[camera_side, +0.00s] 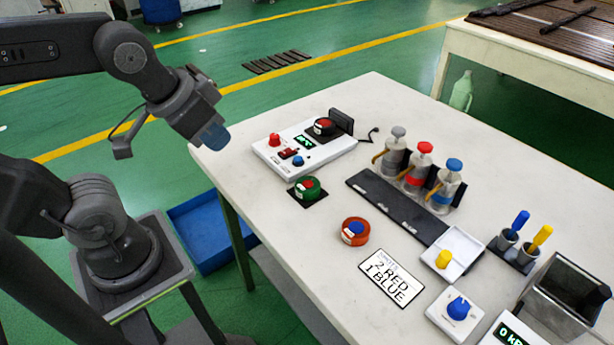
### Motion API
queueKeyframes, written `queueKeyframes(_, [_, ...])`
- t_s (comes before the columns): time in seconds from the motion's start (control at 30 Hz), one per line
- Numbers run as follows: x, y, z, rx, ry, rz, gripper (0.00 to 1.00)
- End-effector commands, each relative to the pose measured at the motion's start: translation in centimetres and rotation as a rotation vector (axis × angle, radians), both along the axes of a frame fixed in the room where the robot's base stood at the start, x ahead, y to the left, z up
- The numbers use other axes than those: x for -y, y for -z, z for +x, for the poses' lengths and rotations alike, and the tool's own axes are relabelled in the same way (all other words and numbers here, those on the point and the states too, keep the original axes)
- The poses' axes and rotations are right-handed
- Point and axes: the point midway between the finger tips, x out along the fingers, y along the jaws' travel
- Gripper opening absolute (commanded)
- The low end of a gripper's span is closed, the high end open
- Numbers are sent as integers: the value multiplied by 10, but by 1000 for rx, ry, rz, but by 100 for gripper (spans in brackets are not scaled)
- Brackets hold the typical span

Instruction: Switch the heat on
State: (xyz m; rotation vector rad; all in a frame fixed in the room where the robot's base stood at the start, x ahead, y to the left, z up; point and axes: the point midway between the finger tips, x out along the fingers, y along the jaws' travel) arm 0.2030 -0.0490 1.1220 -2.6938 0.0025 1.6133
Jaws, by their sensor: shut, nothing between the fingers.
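A white unit (275,159) lies at the far left of the white table. It carries a red knob (274,140), a small red switch (289,153), a blue knob (298,160) and a small display with lit green characters (305,141). The switch's position is too small to tell. A dark round piece with a red top (324,126) sits at the unit's back end. My gripper (214,138) is shut and empty, with bluish fingertips. It hangs in the air left of the unit, apart from it.
A green round piece (307,188) and an orange one (355,231) lie nearer. Several dispensers (418,165) stand in a dark rack. A printed card (391,281), a blue knob on a white box (458,308) and a metal bin (566,290) occupy the right. The table's left front is clear.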

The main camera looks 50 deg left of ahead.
Motion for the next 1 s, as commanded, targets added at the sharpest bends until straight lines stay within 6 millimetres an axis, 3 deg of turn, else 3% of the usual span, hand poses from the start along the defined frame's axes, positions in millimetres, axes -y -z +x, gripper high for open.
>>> queueKeyframes(0.23, [-1,-1,3,-5,11,8,0])
queueKeyframes(0.37, [-6,-5,16,-36,82,55,0])
queueKeyframes(0.73, [-47,-9,104,-225,596,283,0])
queueKeyframes(1.0, [-94,19,169,-340,1035,368,0])
